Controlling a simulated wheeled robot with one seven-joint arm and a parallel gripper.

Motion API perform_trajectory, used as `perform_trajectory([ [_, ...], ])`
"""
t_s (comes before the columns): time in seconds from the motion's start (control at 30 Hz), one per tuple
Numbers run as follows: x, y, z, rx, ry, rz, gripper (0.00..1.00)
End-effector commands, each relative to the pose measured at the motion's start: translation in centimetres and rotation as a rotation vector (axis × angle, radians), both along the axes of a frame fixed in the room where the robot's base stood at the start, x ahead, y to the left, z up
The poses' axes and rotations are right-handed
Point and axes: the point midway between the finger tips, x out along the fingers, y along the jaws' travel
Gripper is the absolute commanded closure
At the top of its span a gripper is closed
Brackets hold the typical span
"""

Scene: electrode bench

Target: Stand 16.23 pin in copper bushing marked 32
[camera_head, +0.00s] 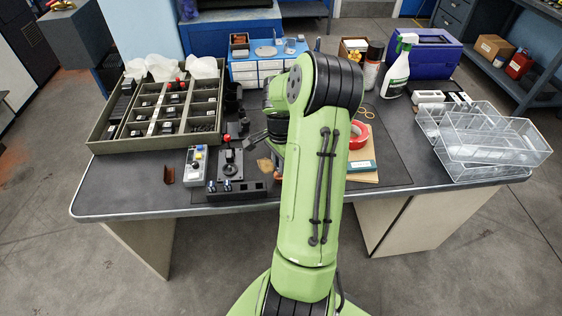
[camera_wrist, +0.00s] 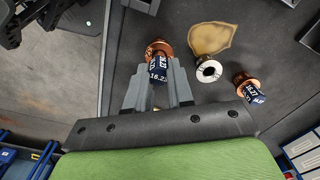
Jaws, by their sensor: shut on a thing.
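In the wrist view my gripper (camera_wrist: 157,68) is shut on a dark blue pin labelled 16.23 (camera_wrist: 158,75). A copper-coloured flanged part (camera_wrist: 156,48) shows at the far end of this pin; I cannot tell whether it belongs to the pin or is a bushing around it. Further right is a similar blue piece labelled 16.27 (camera_wrist: 250,92) with a copper flange. No marking 32 is readable. In the head view my arm hides the gripper and the pin.
A brown stain (camera_wrist: 211,38) lies on the dark bench mat beside the copper parts. In the head view, a compartment tray (camera_head: 97,137) and a joystick box (camera_head: 236,188) stand left, red tape (camera_head: 360,135) and clear bins (camera_head: 490,143) right. Small drawers (camera_head: 245,72) stand behind.

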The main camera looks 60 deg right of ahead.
Motion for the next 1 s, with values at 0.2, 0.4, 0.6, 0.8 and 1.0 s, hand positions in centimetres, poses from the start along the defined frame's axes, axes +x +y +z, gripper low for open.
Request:
perform_trajectory([
  [0.2, 0.0, 0.0, -0.6, 0.000, 0.000, 0.001, 1.00],
  [0.4, 0.0, 0.0, -1.1, 0.000, 0.000, 0.000, 1.00],
  [0.6, 0.0, 0.0, -1.6, 0.000, 0.001, 0.000, 1.00],
  [0.8, 0.0, 0.0, -2.0, 0.000, 0.001, 0.000, 1.00],
  [1.0, 0.0, 0.0, -1.9, 0.000, 0.000, 0.000, 0.77],
])
